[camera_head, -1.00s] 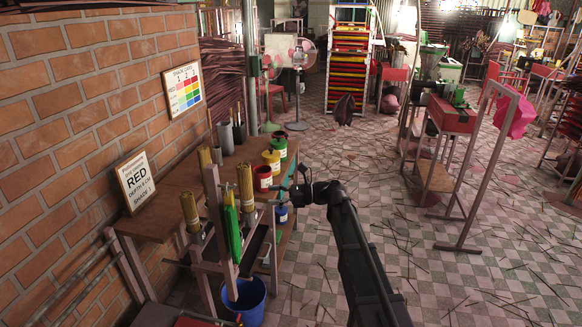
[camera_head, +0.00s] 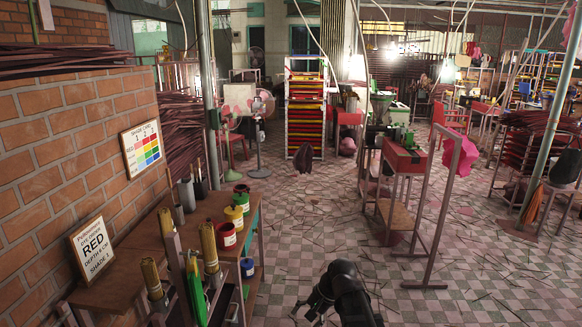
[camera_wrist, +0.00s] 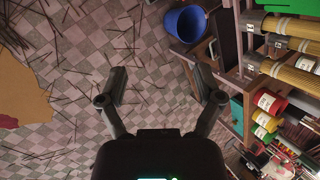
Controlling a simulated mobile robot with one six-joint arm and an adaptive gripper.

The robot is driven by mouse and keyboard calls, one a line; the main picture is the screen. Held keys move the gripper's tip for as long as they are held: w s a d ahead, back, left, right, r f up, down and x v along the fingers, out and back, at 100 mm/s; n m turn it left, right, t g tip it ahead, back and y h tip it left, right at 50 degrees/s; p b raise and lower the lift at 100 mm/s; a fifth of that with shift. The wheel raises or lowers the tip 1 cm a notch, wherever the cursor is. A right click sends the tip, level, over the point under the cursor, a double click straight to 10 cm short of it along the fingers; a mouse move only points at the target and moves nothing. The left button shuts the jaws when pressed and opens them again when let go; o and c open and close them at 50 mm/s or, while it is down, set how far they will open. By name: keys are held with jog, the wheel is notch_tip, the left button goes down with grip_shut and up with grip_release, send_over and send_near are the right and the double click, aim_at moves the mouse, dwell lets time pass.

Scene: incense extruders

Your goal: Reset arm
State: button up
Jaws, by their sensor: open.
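In the wrist view my gripper (camera_wrist: 160,88) is open and empty, its two dark fingers apart above the tiled floor. In the head view my arm (camera_head: 345,293) is folded low at the bottom centre, to the right of the wooden bench (camera_head: 125,262). The gripper's fingertips are hard to make out there. Nothing is held or touched by the fingers.
A blue bucket (camera_wrist: 185,24) stands by the bench. A red machine on a stand (camera_head: 404,157) is to the right. The floor between is open, with scattered sticks.

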jog(key=s+d+n+h+p, duration=0.2)
jog(key=s+d+n+h, duration=0.3)
jog(key=d, duration=0.8)
jog(key=shift+s+h, duration=0.4)
jog(key=shift+s, duration=0.75)
